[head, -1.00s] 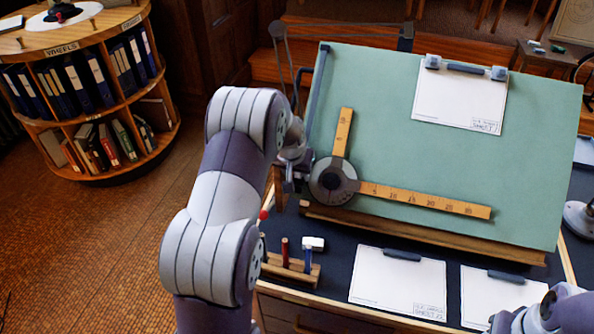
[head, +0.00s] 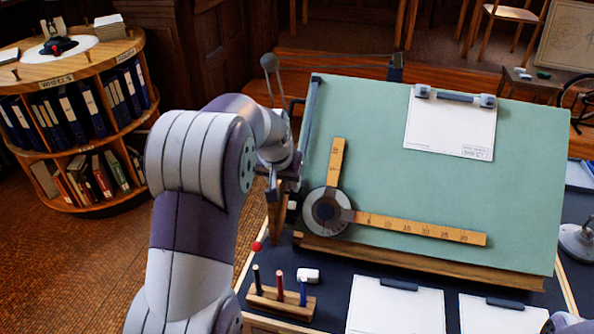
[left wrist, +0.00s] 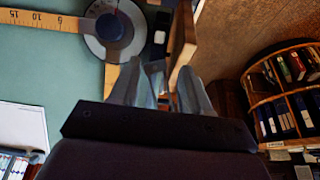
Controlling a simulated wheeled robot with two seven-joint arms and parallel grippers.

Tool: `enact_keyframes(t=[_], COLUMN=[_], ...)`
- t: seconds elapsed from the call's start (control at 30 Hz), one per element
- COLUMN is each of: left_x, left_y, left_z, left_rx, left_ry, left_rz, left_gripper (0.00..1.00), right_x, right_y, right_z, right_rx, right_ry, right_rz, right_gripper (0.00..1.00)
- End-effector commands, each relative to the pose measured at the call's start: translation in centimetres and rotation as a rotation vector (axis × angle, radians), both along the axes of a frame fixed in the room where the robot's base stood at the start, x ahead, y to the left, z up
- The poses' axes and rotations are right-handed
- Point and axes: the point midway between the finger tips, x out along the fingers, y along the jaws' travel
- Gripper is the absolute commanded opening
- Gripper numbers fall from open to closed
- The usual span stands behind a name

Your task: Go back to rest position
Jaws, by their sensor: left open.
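My left gripper (head: 284,178) is beside the left edge of the green drafting board (head: 400,190), near the drafting machine's round head (head: 328,211). In the left wrist view its two fingers (left wrist: 159,68) stand apart, with no held object visible between them. The drafting machine's wooden rulers (head: 425,229) rest on the board, one upright and one running right. A paper sheet (head: 450,128) is clipped at the board's top right. My right gripper is not in view; only a bit of my right arm shows at the bottom right corner.
Two clipped sheets, left (head: 395,308) and right (head: 500,316), lie on the dark desk. A round bookcase (head: 95,130) stands at the left, with open floor (head: 105,260) before it.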

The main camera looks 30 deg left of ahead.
Motion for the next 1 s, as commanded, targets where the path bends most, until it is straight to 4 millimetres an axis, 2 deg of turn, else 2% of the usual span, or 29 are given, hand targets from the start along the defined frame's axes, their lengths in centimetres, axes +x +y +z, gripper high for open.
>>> enact_keyframes(t=[0.2,0.27,0.33,0.4,0.5,0.6,0.63,0.67,0.73,1.0], left_x=[0.0,-1.6,-4.7,-8.4,-14.0,-18.5,-19.3,-19.9,-19.6,-19.6], left_y=[0.1,-0.4,-2.3,-5.5,-9.8,-12.8,-13.4,-14.0,-14.8,-14.9], left_z=[-0.2,-1.7,-3.1,-3.8,-4.3,-4.2,-4.0,-3.8,-3.3,-3.5], left_rx=[-0.003,-0.016,-0.034,-0.045,-0.051,-0.043,-0.041,-0.037,-0.030,-0.031], left_ry=[-0.007,0.026,0.080,0.139,0.216,0.268,0.276,0.279,0.264,0.267], left_rz=[0.018,0.036,0.037,0.001,-0.077,-0.168,-0.194,-0.218,-0.255,-0.258], left_gripper=[0.47,0.47,0.47,0.47,0.47,0.47,0.47,0.47,0.47,0.47], right_x=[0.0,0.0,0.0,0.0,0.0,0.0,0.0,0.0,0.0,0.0], right_y=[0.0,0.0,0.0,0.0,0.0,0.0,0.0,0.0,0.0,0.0], right_z=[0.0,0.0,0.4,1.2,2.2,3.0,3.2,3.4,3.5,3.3], right_rx=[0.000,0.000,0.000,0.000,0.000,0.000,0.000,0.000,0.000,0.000], right_ry=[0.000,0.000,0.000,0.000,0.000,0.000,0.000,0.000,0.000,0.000], right_rz=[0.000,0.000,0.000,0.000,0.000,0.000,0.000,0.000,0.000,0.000], right_gripper=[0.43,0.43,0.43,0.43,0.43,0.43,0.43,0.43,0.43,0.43])
